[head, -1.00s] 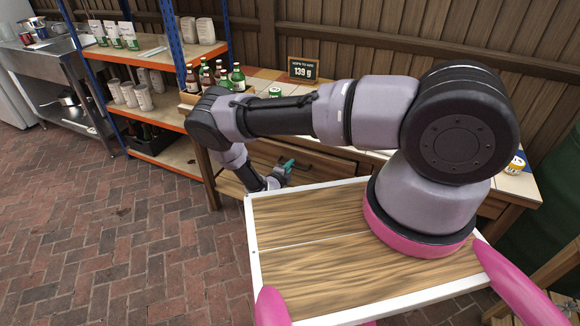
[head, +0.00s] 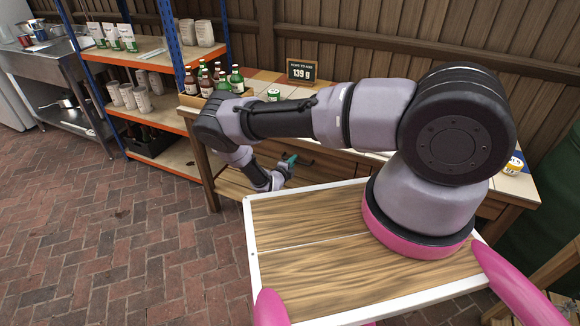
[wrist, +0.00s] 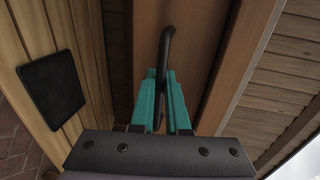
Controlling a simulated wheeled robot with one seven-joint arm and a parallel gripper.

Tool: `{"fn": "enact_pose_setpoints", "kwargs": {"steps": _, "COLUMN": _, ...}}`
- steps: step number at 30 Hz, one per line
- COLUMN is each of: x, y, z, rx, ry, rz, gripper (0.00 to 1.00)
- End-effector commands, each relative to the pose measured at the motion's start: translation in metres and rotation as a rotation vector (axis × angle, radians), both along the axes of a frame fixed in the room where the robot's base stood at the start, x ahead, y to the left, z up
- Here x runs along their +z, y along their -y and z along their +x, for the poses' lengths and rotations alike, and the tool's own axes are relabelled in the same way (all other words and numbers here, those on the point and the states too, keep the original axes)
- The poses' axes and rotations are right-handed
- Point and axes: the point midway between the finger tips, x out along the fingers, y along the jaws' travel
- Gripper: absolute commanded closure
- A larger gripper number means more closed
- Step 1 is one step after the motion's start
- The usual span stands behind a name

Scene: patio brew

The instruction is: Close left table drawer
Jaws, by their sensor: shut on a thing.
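In the wrist view, the teal fingers of my gripper (wrist: 163,100) are closed around a dark bar handle (wrist: 167,50). The handle sits on the brown front of the left table drawer (wrist: 195,45). In the head view, my gripper (head: 289,161) is low at the left part of the wooden table's front, below the tabletop. My arm hides much of the drawer there, and I cannot tell how far it stands open.
Bottles (head: 217,80) and a sign reading 139 g (head: 302,71) stand on the tabletop. A green-labelled can (head: 274,95) is near them. A shelf rack (head: 165,55) with cups and bags stands left of the table. The brick floor (head: 120,235) at left is clear.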

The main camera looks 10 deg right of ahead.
Motion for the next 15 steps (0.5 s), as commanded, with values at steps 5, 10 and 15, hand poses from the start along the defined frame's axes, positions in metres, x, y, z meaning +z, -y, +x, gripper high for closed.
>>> {"fn": "enact_pose_setpoints", "kwargs": {"steps": 5, "x": 0.0002, "y": 0.0013, "z": 0.003, "rx": 0.002, "ry": 0.0, "rz": 0.0, "gripper": 1.0}}
{"fn": "enact_pose_setpoints", "kwargs": {"steps": 10, "x": 0.0007, "y": 0.0018, "z": 0.0033, "rx": 0.002, "ry": 0.0, "rz": -0.001, "gripper": 0.74}}
{"fn": "enact_pose_setpoints", "kwargs": {"steps": 15, "x": 0.0014, "y": 0.0024, "z": 0.0034, "rx": 0.001, "ry": 0.002, "rz": -0.002, "gripper": 0.74}}
